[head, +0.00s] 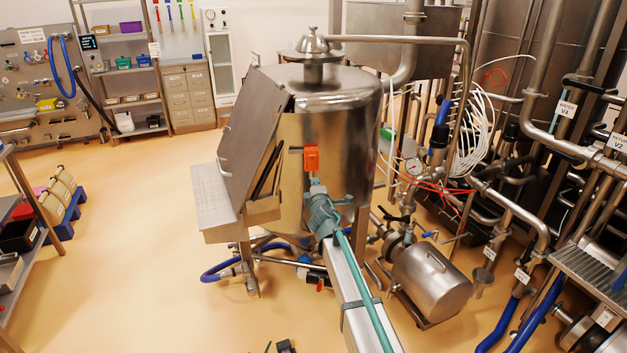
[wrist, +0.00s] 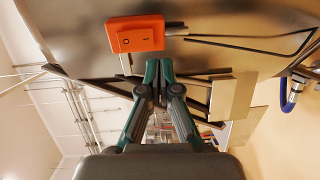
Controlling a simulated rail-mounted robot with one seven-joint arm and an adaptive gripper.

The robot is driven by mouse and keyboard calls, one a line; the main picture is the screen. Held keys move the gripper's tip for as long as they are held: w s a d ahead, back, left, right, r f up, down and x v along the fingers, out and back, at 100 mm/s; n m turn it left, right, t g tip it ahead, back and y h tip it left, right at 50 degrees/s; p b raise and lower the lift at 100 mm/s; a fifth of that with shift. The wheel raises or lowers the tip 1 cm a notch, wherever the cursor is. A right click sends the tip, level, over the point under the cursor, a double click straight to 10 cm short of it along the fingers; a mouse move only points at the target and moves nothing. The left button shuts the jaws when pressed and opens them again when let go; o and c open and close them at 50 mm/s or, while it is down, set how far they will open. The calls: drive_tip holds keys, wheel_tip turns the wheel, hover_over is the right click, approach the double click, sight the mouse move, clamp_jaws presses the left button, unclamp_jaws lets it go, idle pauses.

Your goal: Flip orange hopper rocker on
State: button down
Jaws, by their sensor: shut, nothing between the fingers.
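The orange switch box (head: 311,157) is fixed on the side of the steel powder hopper (head: 340,115). In the wrist view its rocker (wrist: 136,39) faces me, marked O at the left and I at the right; which side is pressed in is too small to tell. My gripper (head: 316,186) is just below the box in the head view. In the wrist view my gripper (wrist: 159,72) has its green-and-black fingers together, empty, with the tips a little below the box's lower right edge. I see no contact with the rocker.
The hopper's tilted steel lid (head: 250,130) and front shelf (head: 212,195) stand left of the box. Pipes, white hoses and a steel motor housing (head: 432,282) crowd the right.

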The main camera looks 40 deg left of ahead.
drive_tip(key=v, duration=0.4)
drive_tip(key=f+b+v, duration=0.1)
drive_tip(key=v, duration=0.1)
idle(0.3)
drive_tip(key=d+f+m+g+h, duration=0.3)
drive_tip(key=d+f+m+h, duration=0.7)
drive_tip(key=d+f, duration=1.15)
drive_tip(key=s+d+f+m+g+h, duration=0.2)
drive_tip(key=s+d+f+m, duration=0.25)
drive_tip(key=d+f, duration=0.55)
drive_tip(key=s+d+f+m+g+h, duration=0.1)
drive_tip(key=s+d+f+m+g, duration=0.3)
drive_tip(key=d+f, duration=0.55)
drive_tip(key=s+d+f+m+g+h, duration=0.1)
drive_tip(key=s+d+f+g, duration=0.15)
drive_tip(key=s+d, duration=0.6)
drive_tip(key=s+d+f+m+g, duration=0.2)
drive_tip(key=s+d+f, duration=0.2)
drive_tip(key=s+d, duration=0.4)
drive_tip(key=s+d+f+m+g+y, duration=0.1)
drive_tip(key=s+d+f+m+g, duration=0.1)
drive_tip(key=s+d, duration=0.5)
drive_tip(key=s+d+f+m+g, duration=0.3)
drive_tip(key=s+d, duration=0.4)
drive_tip(key=s, duration=0.7)
drive_tip(key=shift+s+d+y, duration=0.2)
drive_tip(key=shift+d+y, duration=0.2)
drive_tip(key=shift+m+g, duration=0.25)
